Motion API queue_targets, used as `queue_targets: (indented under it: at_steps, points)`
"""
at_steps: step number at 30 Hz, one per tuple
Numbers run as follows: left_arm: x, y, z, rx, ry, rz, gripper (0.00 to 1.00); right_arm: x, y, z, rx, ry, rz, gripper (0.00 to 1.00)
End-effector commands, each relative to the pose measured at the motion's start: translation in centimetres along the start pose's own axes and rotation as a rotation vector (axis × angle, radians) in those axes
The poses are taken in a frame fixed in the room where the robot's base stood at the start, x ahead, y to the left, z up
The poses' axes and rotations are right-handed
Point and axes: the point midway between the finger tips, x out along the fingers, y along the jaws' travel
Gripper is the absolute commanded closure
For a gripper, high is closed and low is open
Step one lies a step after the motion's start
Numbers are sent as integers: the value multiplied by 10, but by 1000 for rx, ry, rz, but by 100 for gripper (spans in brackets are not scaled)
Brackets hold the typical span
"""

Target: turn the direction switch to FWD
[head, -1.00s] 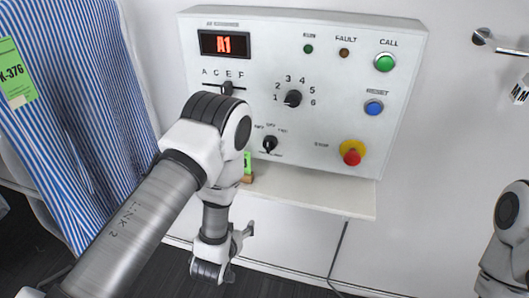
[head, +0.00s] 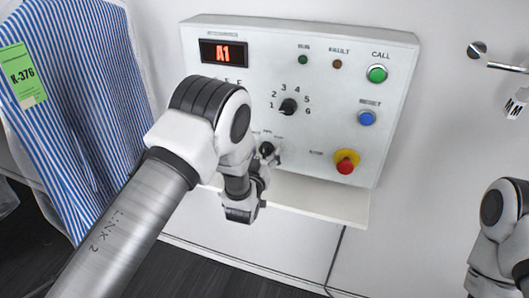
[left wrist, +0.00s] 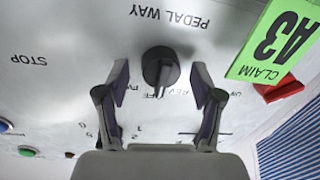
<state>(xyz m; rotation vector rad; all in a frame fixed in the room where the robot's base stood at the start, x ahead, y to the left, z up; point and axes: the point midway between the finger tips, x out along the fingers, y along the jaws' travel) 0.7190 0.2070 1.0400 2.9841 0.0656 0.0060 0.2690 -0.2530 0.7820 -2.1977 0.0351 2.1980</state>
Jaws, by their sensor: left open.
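The direction switch (head: 267,149) is a small black knob low on the white control panel, partly behind my left gripper in the head view. In the left wrist view the knob (left wrist: 160,68) sits under the PEDAL WAY lettering, which is upside down there. Its ridge seems to point near the OFF mark; FWD is partly hidden by a finger. My left gripper (left wrist: 160,80) is open, with one finger on each side of the knob. I cannot tell whether either finger touches it. My right gripper is out of view.
The panel also has a numbered dial (head: 289,106), a green call button (head: 377,74), a blue reset button (head: 367,118) and a red stop button (head: 346,162). A shelf (head: 320,200) juts out below. A green claim tag (left wrist: 277,40) is close beside the gripper. A striped shirt (head: 75,120) hangs left.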

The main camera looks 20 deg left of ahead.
Motion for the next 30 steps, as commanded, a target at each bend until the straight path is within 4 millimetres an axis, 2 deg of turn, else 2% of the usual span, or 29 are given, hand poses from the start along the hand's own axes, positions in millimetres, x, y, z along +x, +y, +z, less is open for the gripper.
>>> queue_targets:
  at_steps: [3, 4, 6, 9, 20, 30]
  points:
    - [0, 0, 1, 0, 0, 0, 33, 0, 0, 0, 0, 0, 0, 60]
    - [0, 0, 1, 0, 0, 0, 37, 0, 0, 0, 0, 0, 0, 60]
    - [0, 0, 0, 0, 0, 0, 62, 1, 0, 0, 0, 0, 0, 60]
    - [0, 0, 0, 0, 0, 0, 94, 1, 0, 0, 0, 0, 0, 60]
    - [0, 0, 1, 24, 3, 1, 94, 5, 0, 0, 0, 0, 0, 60]
    - [0, -1, 4, 202, 19, 3, 94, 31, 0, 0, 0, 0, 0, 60]
